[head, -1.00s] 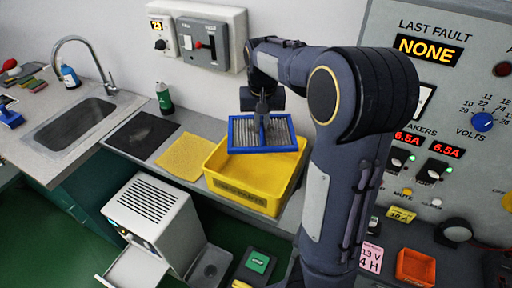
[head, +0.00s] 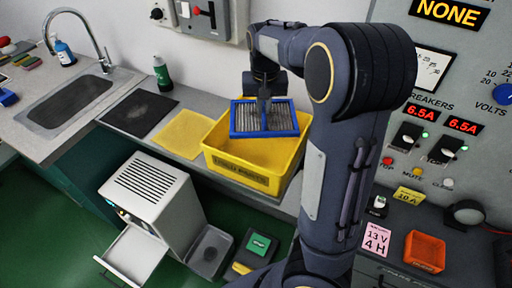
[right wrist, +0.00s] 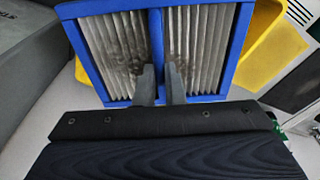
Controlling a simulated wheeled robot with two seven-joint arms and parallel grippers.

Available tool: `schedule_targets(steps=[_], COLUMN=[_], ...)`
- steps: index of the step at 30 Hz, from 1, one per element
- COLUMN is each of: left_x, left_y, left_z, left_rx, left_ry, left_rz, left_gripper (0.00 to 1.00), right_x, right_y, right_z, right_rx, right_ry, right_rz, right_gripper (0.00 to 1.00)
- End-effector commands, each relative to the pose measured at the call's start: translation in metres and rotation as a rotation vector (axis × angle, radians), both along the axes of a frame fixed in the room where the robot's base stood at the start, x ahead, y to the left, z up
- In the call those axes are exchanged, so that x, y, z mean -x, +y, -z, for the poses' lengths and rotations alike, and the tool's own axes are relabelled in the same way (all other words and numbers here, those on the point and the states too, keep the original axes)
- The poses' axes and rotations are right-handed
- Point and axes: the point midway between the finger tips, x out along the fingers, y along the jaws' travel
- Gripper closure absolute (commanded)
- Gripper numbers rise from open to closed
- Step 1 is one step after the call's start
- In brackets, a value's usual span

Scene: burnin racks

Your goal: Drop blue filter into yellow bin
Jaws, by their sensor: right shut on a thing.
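The blue filter (head: 249,131) has a blue frame and grey pleats. In the head view it is over the back part of the yellow bin (head: 240,180), which stands on the counter. My right gripper (head: 264,120) is shut on the filter's middle bar. In the right wrist view the filter (right wrist: 200,92) fills the upper middle, with the gripper fingertips (right wrist: 160,82) on its bar and the yellow bin (right wrist: 275,52) behind it. Whether the filter touches the bin cannot be told. My left gripper is not in view.
A yellow cloth (head: 184,134) and a black mat (head: 139,112) lie left of the bin. A green bottle (head: 162,74) stands behind them near the wall. A sink (head: 70,103) is at the left, and a control panel (head: 450,95) at the right.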

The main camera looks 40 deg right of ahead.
Motion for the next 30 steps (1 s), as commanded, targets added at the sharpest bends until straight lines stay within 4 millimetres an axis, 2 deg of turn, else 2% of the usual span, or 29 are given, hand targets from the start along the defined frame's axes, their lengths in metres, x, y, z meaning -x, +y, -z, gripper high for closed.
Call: schedule_targets(steps=[3,4,9,17,20,30], left_x=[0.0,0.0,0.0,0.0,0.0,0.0], left_y=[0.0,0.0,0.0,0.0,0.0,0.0], left_z=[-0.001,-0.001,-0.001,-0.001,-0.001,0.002], left_rx=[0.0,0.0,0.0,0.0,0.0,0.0], left_ry=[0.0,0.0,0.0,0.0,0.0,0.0], left_rz=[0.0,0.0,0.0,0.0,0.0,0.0], left_gripper=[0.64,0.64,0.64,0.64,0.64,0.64], right_x=[0.0,0.0,0.0,0.0,0.0,0.005], right_y=[0.0,0.0,0.0,0.0,0.001,0.004], right_z=[-0.001,-0.001,-0.001,-0.001,-0.007,-0.061], right_rx=[0.0,0.0,0.0,0.0,0.0,0.0], right_ry=[0.0,0.0,0.0,0.0,-0.002,-0.004], right_rz=[0.0,0.0,0.0,0.0,-0.001,-0.001], right_gripper=[1.0,0.88,0.66,0.65,0.65,0.65])
